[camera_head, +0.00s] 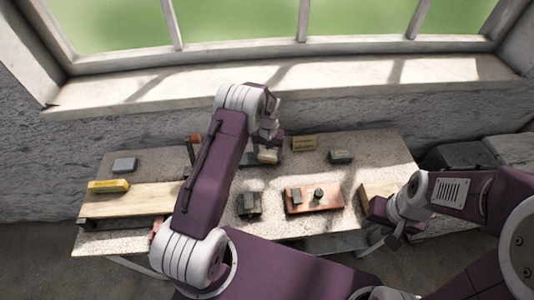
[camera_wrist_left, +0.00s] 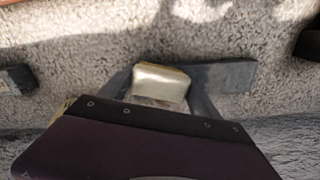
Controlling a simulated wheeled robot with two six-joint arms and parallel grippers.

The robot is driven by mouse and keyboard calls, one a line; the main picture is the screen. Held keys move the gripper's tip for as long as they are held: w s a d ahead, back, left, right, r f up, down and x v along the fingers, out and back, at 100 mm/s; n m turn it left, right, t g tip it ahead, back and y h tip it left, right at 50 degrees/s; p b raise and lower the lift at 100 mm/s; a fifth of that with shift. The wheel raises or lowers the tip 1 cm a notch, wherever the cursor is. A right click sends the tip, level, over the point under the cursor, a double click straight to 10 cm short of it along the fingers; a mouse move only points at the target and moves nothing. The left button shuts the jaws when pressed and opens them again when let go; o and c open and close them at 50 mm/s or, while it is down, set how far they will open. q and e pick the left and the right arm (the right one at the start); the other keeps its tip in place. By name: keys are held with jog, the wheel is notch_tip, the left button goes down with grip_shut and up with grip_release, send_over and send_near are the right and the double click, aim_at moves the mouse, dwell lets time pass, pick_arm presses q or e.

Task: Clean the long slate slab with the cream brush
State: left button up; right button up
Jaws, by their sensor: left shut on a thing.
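My left gripper (camera_head: 268,146) is shut on the cream brush (camera_head: 268,157), over the back middle of the table. In the left wrist view the brush (camera_wrist_left: 160,82) sits between the two fingers. The long slate slab (camera_wrist_left: 232,75) is a flat dark grey strip behind the brush, showing to its right; the brush and a finger hide part of it. Whether the brush touches the slab I cannot tell. My right gripper (camera_head: 384,214) is low at the table's right side, and its jaws are too unclear to read.
A yellow block (camera_head: 108,186) lies on a pale board (camera_head: 140,201) at the left. Grey blocks (camera_head: 124,165) and (camera_head: 341,157) lie towards the back. A reddish board (camera_head: 329,205) and a dark block (camera_head: 249,205) are nearer the front. A wall and window bound the back.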

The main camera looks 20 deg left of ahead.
pick_arm(q)
jog(key=shift+s+a, duration=0.15)
jog(key=shift+a, duration=0.9)
jog(key=shift+s+a, duration=0.15)
jog(key=shift+a, duration=0.95)
jog(key=shift+w+d, duration=0.15)
jog(key=shift+d, duration=0.95)
jog(key=shift+w+d, duration=0.15)
jog(key=shift+d, duration=0.95)
jog(key=shift+s+a+r+p, duration=0.15)
jog(key=shift+a+r+p, duration=0.6)
jog(key=shift+a, duration=0.4)
